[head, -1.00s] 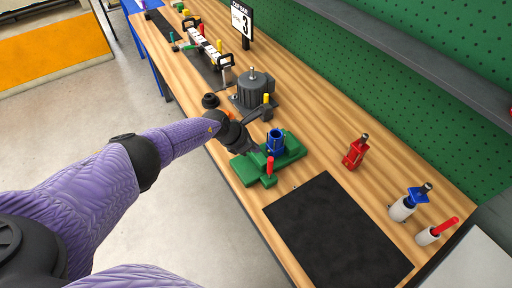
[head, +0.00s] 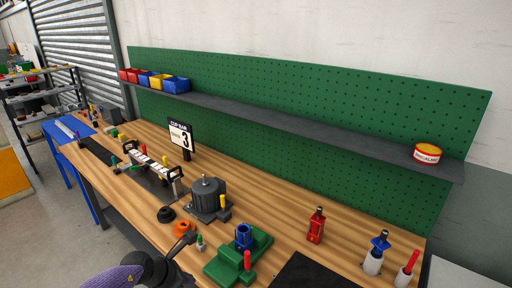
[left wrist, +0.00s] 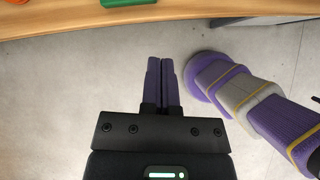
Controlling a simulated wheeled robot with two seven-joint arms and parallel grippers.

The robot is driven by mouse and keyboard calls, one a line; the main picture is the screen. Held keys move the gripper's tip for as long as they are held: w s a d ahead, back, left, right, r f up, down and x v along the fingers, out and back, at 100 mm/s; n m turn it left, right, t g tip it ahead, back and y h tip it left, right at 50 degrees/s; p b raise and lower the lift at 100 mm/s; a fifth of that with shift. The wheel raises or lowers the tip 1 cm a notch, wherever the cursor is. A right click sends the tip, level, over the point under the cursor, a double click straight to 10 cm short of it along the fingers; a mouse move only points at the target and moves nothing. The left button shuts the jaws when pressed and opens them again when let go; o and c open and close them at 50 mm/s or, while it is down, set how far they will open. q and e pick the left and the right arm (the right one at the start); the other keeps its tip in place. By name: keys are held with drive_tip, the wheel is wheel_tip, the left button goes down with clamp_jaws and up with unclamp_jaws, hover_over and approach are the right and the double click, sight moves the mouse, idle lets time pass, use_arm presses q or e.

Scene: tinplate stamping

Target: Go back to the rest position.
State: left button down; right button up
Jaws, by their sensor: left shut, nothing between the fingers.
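My left gripper (head: 188,240) is at the lower edge of the head view, left of the green fixture (head: 222,270), apart from it as far as I can see. In the left wrist view its two fingers (left wrist: 161,62) are shut together with nothing between them, above bare floor just off the bench edge (left wrist: 200,14). The green fixture carries a blue cup-shaped part (head: 244,237) and a red-handled pin (head: 247,260). My right gripper is in neither view.
Around the gripper on the wooden bench are an orange ring (head: 183,229), a black round part (head: 166,214) and a grey motor-like block (head: 207,197). A red bottle (head: 316,225) stands further right. Grey floor (left wrist: 60,100) is open in front of the bench.

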use_arm(q)
drive_tip(key=s+d+f+n+t+b, duration=0.1)
drive_tip(key=s+f+n+b, duration=0.3)
drive_tip(key=f+n, duration=0.45)
drive_tip(key=s+d+f+n+t+b, duration=0.1)
drive_tip(key=s+f+n+b, duration=0.4)
drive_tip(key=f+n, duration=0.4)
drive_tip(key=s+d+f+n+t+b, duration=0.1)
drive_tip(key=s+f+n+b, duration=0.3)
drive_tip(key=f+n, duration=0.45)
drive_tip(key=s+a+f+n+g+y+b, duration=0.1)
drive_tip(key=s+f+n, duration=0.4)
drive_tip(key=s, duration=0.5)
drive_tip(key=s+a+f+n+g+y+b, duration=0.1)
drive_tip(key=s+f+n+g+b, duration=0.3)
drive_tip(key=s, duration=0.6)
drive_tip(key=s+a+f+n+g+y+b, duration=0.2)
drive_tip(key=s+f+n+b, duration=0.1)
drive_tip(key=s+f+n, duration=0.5)
drive_tip(key=s+f, duration=0.1)
drive_tip(key=s, duration=0.2)
drive_tip(key=shift+f+y, duration=0.35)
drive_tip(key=shift+y, duration=0.05)
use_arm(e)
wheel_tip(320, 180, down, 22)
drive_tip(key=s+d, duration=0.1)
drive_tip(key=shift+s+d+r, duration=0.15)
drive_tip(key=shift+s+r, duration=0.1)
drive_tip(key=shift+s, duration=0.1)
